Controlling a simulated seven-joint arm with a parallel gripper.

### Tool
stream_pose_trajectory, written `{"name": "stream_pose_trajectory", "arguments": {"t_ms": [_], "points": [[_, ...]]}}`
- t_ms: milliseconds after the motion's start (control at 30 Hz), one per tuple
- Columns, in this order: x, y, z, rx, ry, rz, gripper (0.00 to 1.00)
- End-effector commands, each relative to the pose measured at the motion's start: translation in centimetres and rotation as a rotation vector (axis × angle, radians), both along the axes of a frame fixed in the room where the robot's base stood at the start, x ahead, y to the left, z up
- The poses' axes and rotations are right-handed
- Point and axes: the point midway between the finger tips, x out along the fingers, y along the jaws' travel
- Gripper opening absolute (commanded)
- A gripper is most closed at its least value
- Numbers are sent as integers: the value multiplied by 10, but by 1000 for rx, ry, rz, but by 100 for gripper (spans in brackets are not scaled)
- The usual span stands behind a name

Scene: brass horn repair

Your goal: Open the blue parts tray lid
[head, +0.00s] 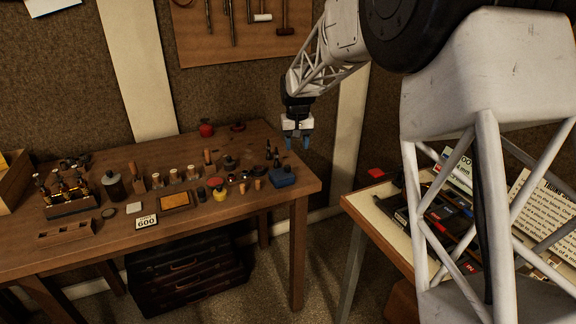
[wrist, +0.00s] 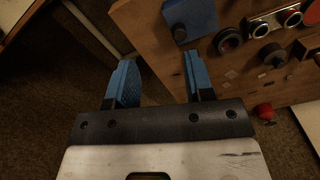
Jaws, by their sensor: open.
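The blue parts tray (head: 283,177) sits near the right end of the wooden workbench, with its lid looking shut. In the wrist view the blue tray (wrist: 196,17) is at the top, near the bench edge, with a dark round knob on it. My gripper (head: 297,142) is in the air above and behind the tray in the head view, pointing down. In the wrist view my gripper's blue fingers (wrist: 158,82) are spread apart with nothing between them. The fingers do not touch the tray.
The wooden workbench (head: 90,245) carries many small parts, bottles and a "600" card (head: 147,222) left of the tray. A red round thing (head: 206,129) stands at the back. A second table (head: 345,200) is at the right, across a floor gap. Dark cases (head: 190,275) sit beneath the bench.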

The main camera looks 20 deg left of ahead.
Motion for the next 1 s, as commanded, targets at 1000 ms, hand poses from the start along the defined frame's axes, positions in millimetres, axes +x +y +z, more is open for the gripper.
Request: {"name": "stream_pose_trajectory", "arguments": {"t_ms": [1000], "points": [[9, 35, -40, -6, 10, 26, 48]]}}
